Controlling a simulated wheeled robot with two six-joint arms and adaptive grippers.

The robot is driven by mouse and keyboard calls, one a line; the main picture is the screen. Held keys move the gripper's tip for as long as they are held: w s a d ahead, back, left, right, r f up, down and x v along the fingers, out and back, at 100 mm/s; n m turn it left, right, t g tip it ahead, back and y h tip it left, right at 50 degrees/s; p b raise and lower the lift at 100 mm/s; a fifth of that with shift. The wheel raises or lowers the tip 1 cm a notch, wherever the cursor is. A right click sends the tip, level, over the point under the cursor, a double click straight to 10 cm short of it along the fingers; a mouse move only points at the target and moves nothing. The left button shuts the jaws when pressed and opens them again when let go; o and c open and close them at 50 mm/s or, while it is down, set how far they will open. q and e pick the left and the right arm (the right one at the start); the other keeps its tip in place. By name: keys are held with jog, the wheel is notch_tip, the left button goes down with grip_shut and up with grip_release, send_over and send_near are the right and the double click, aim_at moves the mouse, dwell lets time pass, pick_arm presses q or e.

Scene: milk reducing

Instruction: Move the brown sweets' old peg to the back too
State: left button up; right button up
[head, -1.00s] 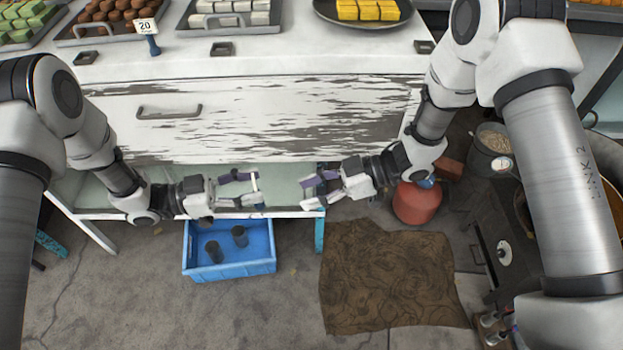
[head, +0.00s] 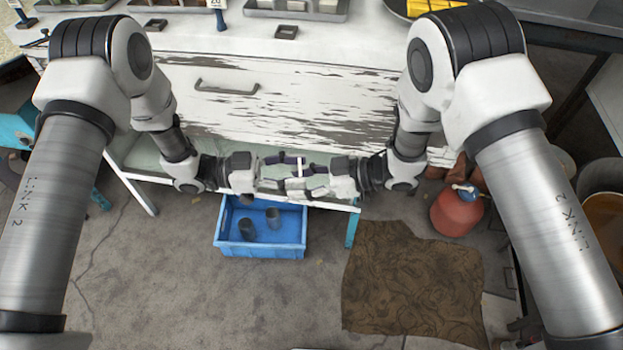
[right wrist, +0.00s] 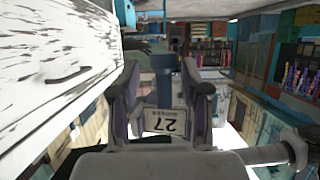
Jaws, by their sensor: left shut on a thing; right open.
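My left gripper (head: 288,174) is shut on a peg with a white card (head: 299,167), seen nearly edge-on in front of the counter, above the lower shelf. My right gripper (head: 312,174) faces it from the right, fingertips around the peg. In the right wrist view, the peg's blue post (right wrist: 163,66) and its card (right wrist: 165,122), reading 27 upside down, lie between the open right fingers (right wrist: 162,88). I cannot tell whether they touch it. Another peg, with a 20 card (head: 217,8), stands on the counter near the brown sweets (head: 172,6), cut by the top edge.
Square holders (head: 286,32) sit along the counter's front edge. A blue crate (head: 262,250) with two dark cups stands on the floor below my grippers. A red gas bottle (head: 457,212) stands to the right, behind a brown mat (head: 412,285).

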grip_shut()
pick_arm(q)
jog(key=o, duration=1.3)
